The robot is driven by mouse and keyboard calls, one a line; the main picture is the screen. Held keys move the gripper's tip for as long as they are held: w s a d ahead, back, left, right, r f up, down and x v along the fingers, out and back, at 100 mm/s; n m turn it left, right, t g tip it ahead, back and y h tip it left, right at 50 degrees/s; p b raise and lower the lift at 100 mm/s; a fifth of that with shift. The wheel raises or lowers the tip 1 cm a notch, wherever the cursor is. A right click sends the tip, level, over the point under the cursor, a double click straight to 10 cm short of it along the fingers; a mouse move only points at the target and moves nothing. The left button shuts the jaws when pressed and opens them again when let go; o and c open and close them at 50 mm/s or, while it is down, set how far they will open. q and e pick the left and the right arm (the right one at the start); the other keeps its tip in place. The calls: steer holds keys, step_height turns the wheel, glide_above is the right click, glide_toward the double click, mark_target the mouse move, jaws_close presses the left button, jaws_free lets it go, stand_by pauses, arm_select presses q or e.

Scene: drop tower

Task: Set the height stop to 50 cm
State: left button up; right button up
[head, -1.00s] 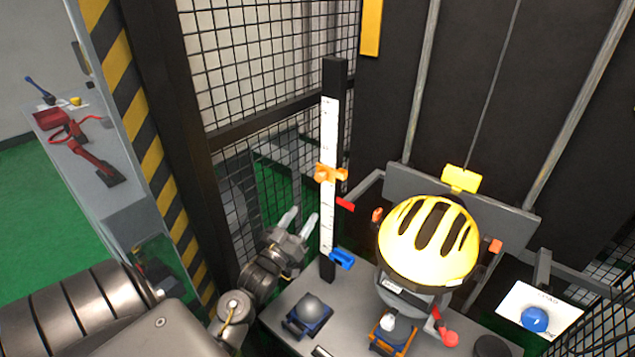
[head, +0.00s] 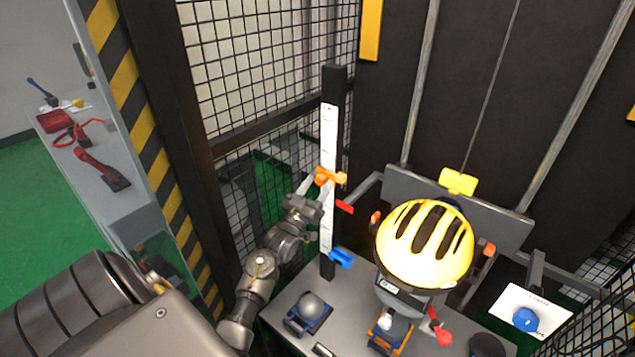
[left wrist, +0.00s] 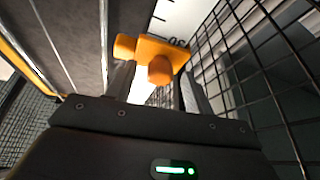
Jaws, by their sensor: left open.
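The orange height stop (head: 324,177) sits on a white scale (head: 328,130) fixed to a black upright post (head: 334,80). My left gripper (head: 315,189) is raised at the stop, just below and left of it, jaws open. In the left wrist view the orange stop (left wrist: 150,48) has rounded knobs and lies just beyond and between the open fingers. I cannot tell whether they touch it. A partly covered number shows on the scale beside the stop; I cannot read it surely. My right gripper is out of view.
A blue clamp (head: 340,259) is low on the post and a red pointer (head: 345,207) is beside it. A yellow helmet (head: 425,243) stands close to the right. Wire mesh (head: 245,70) stands behind. A grey dome (head: 311,305) is on the bench in front.

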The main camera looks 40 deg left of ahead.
arm_select(q)
steer(key=shift+w+r, duration=0.1)
steer(key=shift+w, duration=0.15)
jaws_close()
